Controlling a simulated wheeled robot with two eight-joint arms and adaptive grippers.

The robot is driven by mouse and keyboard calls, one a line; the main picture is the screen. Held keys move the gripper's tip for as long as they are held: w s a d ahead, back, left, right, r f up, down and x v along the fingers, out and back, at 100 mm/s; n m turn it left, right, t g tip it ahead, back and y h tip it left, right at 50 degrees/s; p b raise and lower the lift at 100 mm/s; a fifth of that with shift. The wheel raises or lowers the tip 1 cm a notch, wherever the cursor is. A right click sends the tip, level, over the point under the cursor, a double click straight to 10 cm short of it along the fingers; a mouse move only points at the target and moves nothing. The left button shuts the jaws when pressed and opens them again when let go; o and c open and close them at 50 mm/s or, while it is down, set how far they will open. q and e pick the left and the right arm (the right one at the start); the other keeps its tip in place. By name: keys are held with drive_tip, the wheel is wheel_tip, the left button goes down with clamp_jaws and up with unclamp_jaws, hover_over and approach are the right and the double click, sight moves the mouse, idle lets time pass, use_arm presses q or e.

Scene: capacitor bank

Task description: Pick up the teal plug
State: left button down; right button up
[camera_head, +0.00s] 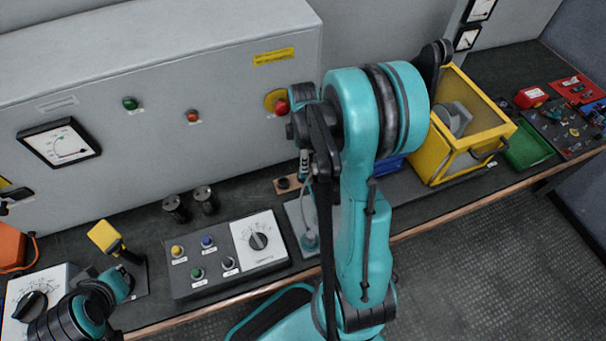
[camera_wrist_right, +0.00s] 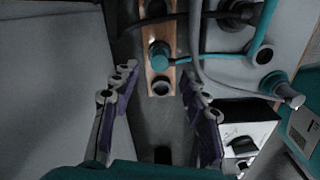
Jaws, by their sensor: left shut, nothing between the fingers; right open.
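The teal plug (camera_wrist_right: 160,55) stands in a narrow wooden strip (camera_wrist_right: 162,88) in the right wrist view, with a teal lead running right from it. Open holes show in the strip next to it. My right gripper (camera_wrist_right: 158,95) is open, its purple-padded fingers on either side of the strip's near end. The plug lies beyond the fingertips, between their lines, and nothing is held. My left gripper (camera_head: 118,284) is at the lower left, shut and empty.
A control box (camera_head: 225,255) with knobs and a dial stands left of my right arm. A grey cabinet (camera_head: 150,110) rises behind the bench. A yellow bin (camera_head: 440,155) and a green tray (camera_head: 527,147) stand right. A yellow-headed item (camera_head: 104,236) is near my left gripper.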

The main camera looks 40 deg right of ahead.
wheel_tip(320, 180, down, 5)
drive_tip(key=shift+f+b, duration=0.15)
drive_tip(key=shift+b, duration=0.85)
clamp_jaws()
